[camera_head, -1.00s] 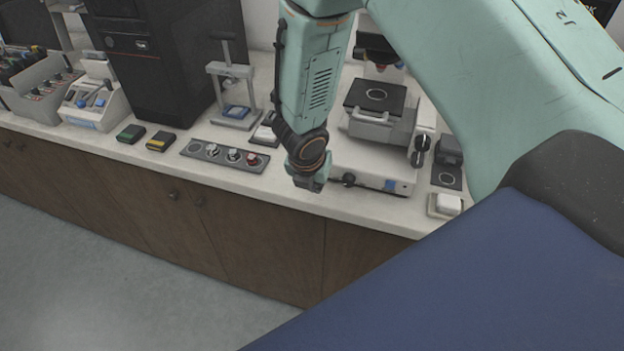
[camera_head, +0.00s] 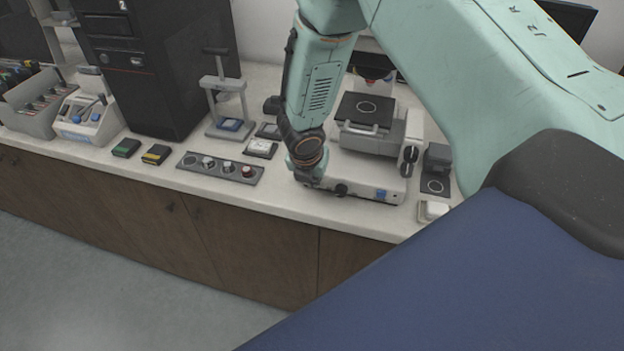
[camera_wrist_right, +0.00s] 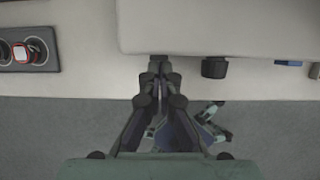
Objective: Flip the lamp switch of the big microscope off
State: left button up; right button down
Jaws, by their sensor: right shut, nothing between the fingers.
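The big microscope's white base (camera_head: 365,177) stands on the counter, with a black stage (camera_head: 366,107) above it. Its front face has a black knob (camera_head: 340,189) and a blue patch (camera_head: 381,195). My right gripper (camera_head: 305,178) is at the left part of that front face and hides part of it. In the right wrist view the gripper (camera_wrist_right: 158,64) is shut and empty, its tips close to the front of the base (camera_wrist_right: 220,28), left of the black knob (camera_wrist_right: 214,68). I cannot tell whether they touch, nor make out the lamp switch. My left gripper is out of view.
A grey panel with several round knobs (camera_head: 219,168) lies left of the gripper. A small press stand (camera_head: 222,95) and a black cabinet (camera_head: 150,65) stand behind it. A white block (camera_head: 433,209) sits right of the base. The counter's front edge is just below.

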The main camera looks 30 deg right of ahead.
jog(key=shift+d, duration=0.1)
jog(key=shift+r, duration=0.1)
jog(key=shift+w+r+p, duration=0.15)
jog(key=shift+r+p, duration=0.3)
jog(key=shift+r, duration=0.3)
jog(key=shift+f, duration=0.1)
